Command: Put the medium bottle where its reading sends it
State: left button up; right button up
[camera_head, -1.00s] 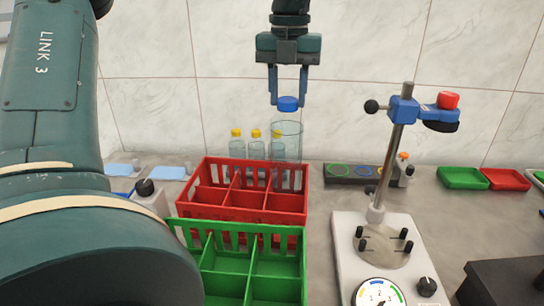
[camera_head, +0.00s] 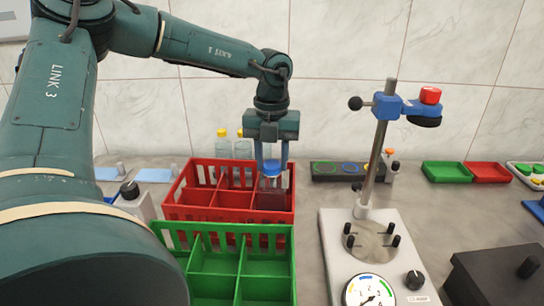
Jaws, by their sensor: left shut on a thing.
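My left gripper (camera_head: 271,170) points down over the right side of the red crate (camera_head: 228,214). It is shut on the blue cap (camera_head: 271,166) of a clear bottle (camera_head: 271,190). The bottle is upright and its body shows against the crate's right-hand compartments. Whether its base touches the crate floor is hidden. The gauge stand has a grey base (camera_head: 336,262), a blue clamp head (camera_head: 388,107) and a round dial (camera_head: 370,293) with coloured bands, cut by the lower picture edge. My right gripper is not in view.
A green crate (camera_head: 240,240) stands in front of the red one. Yellow-capped bottles (camera_head: 222,145) stand at the red crate's back. A dark strip with coloured rings (camera_head: 338,180), a green tray (camera_head: 446,181) and a red tray (camera_head: 490,181) lie at the rear right. A dark box (camera_head: 500,275) is at lower right.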

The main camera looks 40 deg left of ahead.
pick_arm(q)
jog(key=o, duration=0.9)
notch_tip(320, 180, up, 12)
dwell(0.3)
dwell(0.5)
